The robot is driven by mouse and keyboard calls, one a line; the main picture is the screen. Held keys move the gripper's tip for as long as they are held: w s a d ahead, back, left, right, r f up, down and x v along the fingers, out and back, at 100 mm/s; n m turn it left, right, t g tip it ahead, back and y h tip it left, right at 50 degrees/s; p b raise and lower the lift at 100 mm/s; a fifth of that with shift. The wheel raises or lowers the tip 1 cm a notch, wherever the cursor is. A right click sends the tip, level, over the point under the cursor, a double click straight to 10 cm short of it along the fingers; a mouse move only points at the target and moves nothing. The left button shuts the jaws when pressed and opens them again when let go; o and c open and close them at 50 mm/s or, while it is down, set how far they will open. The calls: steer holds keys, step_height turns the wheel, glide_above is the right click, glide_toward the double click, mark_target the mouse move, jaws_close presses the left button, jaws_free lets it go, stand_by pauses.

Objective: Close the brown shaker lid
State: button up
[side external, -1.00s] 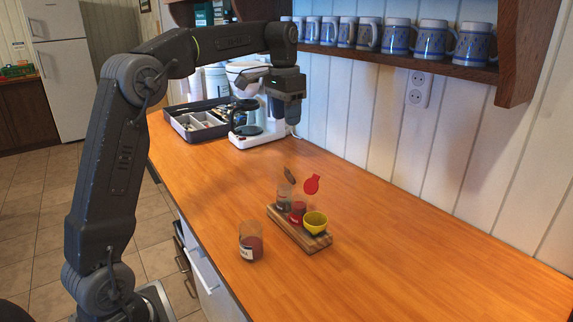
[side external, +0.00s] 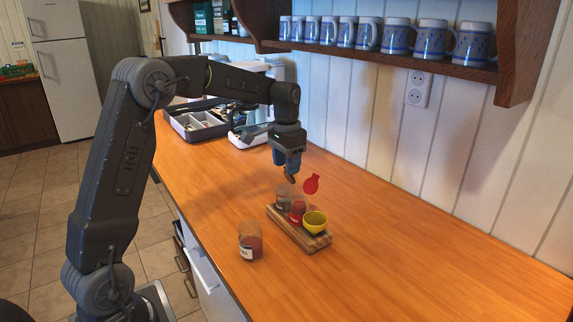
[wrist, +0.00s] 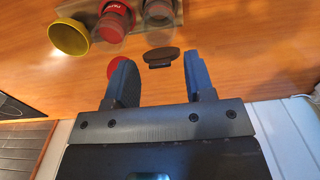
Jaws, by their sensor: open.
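The brown shaker lid (wrist: 161,57) stands open, and in the wrist view it lies just ahead of and between my fingertips. Its clear shaker (side external: 283,200) stands at the left end of a wooden rack; it also shows in the wrist view (wrist: 161,13). In the side view the brown lid is at the fingertips and mostly hidden. My gripper (side external: 291,176) is above that shaker, pointing down. In the wrist view my gripper (wrist: 158,70) is open, with its blue fingers apart and nothing held between them.
A red shaker (side external: 297,210) with its red lid (side external: 311,184) open stands beside the brown one. A yellow bowl-like top (side external: 315,222) is at the rack's right end. The wooden rack (side external: 320,242) holds them. A separate jar (side external: 250,241) stands at the front left. The counter right is clear.

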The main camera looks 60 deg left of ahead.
steer(key=shift+f, duration=0.3)
steer(key=shift+c, duration=0.4)
jaws_close()
steer(key=shift+s, duration=0.15)
steer(key=shift+s+f+t, duration=0.3)
steer(key=shift+s+t, duration=0.15)
steer(key=shift+t, duration=0.55)
steer(key=shift+s+f+t, duration=0.25)
steer(key=shift+s+t, duration=0.25)
steer(key=shift+t, duration=0.5)
steer(key=shift+s+f+t, duration=0.3)
steer(key=shift+s+t, duration=0.15)
steer(key=shift+t, duration=0.55)
